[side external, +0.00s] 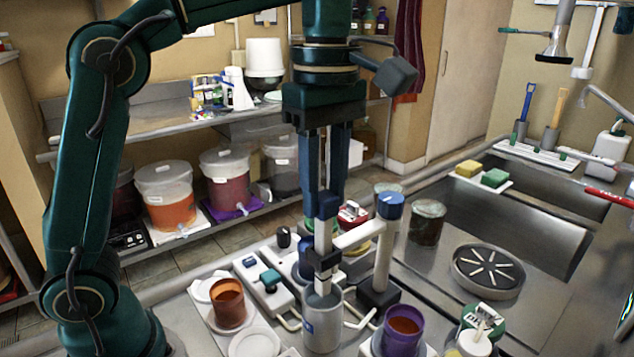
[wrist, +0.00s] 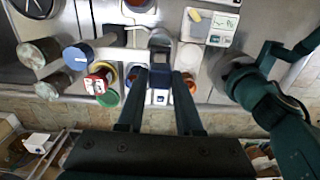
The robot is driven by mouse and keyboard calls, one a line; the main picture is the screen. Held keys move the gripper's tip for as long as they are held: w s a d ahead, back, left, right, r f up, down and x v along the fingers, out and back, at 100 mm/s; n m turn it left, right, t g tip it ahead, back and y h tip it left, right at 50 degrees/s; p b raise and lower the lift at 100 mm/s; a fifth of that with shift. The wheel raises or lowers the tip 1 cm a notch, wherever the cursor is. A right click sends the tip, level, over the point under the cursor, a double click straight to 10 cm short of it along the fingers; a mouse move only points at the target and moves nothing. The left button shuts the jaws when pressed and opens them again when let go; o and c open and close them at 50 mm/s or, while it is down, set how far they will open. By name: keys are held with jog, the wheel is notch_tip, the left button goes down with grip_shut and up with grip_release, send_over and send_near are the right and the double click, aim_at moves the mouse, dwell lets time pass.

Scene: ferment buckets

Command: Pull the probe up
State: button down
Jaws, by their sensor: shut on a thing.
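The probe (side external: 323,235) is a light grey upright shaft with a blue head. It passes through a dark clamp (side external: 326,262) on the arm of a white stand (side external: 384,245) with a blue cap. Its lower end meets the mouth of a grey metal cup (side external: 323,325); how deep it sits is hidden. My gripper (side external: 328,202) points down and is shut on the probe's blue head. In the wrist view my gripper (wrist: 160,78) has its two fingers at either side of the dark blue probe head (wrist: 160,97).
A cup of reddish-brown liquid (side external: 228,306) stands left and a purple cup (side external: 401,330) right of the grey cup. A round drain plate (side external: 488,272) and a jar (side external: 427,222) stand on the steel counter. Several ferment buckets, one with orange liquid (side external: 168,198), line the shelf behind.

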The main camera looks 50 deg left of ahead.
jog(key=shift+r, duration=0.7)
jog(key=c, duration=0.6)
grip_release()
jog(key=shift+o, duration=0.2)
jog(key=shift+f, duration=0.1)
